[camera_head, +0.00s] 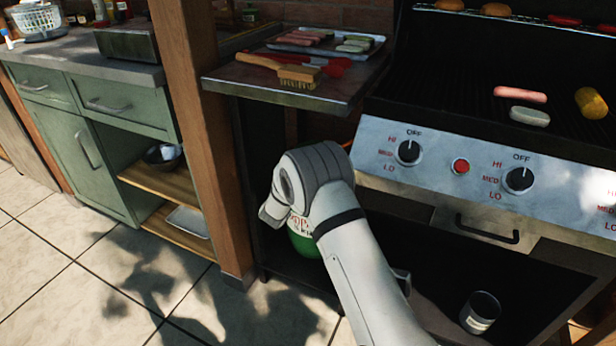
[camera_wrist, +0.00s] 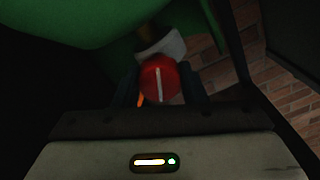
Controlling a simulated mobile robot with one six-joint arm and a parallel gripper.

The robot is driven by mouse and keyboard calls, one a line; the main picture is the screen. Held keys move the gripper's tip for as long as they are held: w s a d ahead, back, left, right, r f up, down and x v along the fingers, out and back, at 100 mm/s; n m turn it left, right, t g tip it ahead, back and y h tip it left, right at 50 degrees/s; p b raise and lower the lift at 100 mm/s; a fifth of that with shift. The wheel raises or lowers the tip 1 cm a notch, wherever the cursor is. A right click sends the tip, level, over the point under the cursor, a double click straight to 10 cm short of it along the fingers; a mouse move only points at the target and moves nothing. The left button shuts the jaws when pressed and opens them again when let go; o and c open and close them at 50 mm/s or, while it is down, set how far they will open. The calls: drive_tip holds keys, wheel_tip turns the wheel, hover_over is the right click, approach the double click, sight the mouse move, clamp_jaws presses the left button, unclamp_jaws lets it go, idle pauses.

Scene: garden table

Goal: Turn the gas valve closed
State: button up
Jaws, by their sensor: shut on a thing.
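The gas valve is a red round knob (camera_wrist: 159,80) with a white line running nearly upright across its face, in the wrist view. My gripper (camera_wrist: 158,88) is shut on this knob, with its dark fingers on the left and right sides. A pale collar (camera_wrist: 163,46) shows just behind the knob. The green gas bottle (camera_head: 305,240) stands under the grill's side shelf in the head view, partly hidden by my arm. Its green body (camera_wrist: 70,20) fills the upper left of the wrist view. The valve and my fingers are hidden behind my arm in the head view.
The side shelf (camera_head: 290,84) with a brush (camera_head: 298,75) and a food tray (camera_head: 327,42) lies above my arm. A wooden post (camera_head: 203,130) stands to the left. The grill's control panel (camera_head: 450,168) is to the right. A can (camera_head: 480,312) stands in the lower cabinet.

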drive_tip(key=m+b, duration=0.6)
drive_tip(key=shift+f, duration=0.3)
drive_tip(key=m+b, duration=0.1)
drive_tip(key=m, duration=0.2)
drive_tip(key=shift+d+r+m, duration=0.1)
drive_tip(key=shift+m, duration=0.3)
drive_tip(key=shift+m+b, duration=0.3)
drive_tip(key=shift+m, duration=0.8)
drive_tip(key=o, duration=1)
drive_tip(key=shift+c, duration=0.2)
drive_tip(key=shift+s, duration=0.1)
drive_tip(key=p+v, duration=0.2)
drive_tip(key=v, duration=0.5)
drive_tip(key=shift+s+p, duration=0.35)
drive_tip(key=shift+p, duration=0.05)
